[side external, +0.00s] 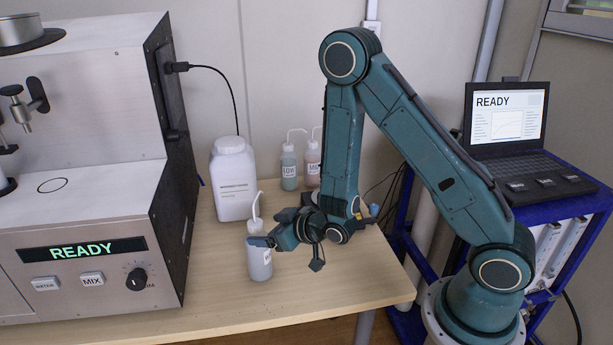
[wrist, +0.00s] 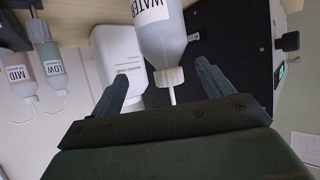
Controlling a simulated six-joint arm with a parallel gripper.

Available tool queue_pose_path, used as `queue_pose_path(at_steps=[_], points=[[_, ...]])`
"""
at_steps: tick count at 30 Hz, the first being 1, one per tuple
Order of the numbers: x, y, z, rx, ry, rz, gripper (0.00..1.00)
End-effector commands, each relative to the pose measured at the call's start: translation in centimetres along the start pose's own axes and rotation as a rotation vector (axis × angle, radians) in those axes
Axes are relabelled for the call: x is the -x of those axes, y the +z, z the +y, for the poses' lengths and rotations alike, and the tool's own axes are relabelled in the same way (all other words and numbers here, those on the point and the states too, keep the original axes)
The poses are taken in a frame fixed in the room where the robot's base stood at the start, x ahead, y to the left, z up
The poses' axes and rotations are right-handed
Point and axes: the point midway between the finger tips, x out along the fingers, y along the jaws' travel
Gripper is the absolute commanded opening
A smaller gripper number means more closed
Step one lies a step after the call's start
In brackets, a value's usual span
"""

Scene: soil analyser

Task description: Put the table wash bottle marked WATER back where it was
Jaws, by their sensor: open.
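The WATER wash bottle (side external: 260,264), grey-white with a white cap and thin bent spout, stands upright on the table near its front edge, right of the analyser. In the wrist view the picture is turned over, and the bottle (wrist: 168,40) shows its WATER label, with its cap and spout pointing down the frame. My gripper (side external: 265,240) is at the bottle's upper part from the right. In the wrist view my gripper (wrist: 168,72) is open, one finger on each side of the cap area. I cannot tell whether either finger touches the bottle.
A large white container (side external: 233,180) stands behind the bottle. The LOW wash bottle (side external: 289,170) and the MID wash bottle (wrist: 22,75) stand at the back near the wall. The analyser (side external: 90,235) fills the left and reads READY. Table in front right is clear.

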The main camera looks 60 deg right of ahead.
Motion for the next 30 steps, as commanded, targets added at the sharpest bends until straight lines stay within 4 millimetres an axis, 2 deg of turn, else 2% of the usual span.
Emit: queue_pose_path(at_steps=[3,14,23,30], points=[[0.7,-2.0,0.1,-0.003,0.005,-0.026,0.79],[4.6,-6.7,0.4,-0.01,0.014,-0.14,0.79],[9.6,-9.8,0.6,-0.015,0.017,-0.241,0.79],[14.6,-11.3,0.6,-0.018,0.015,-0.323,0.79]])
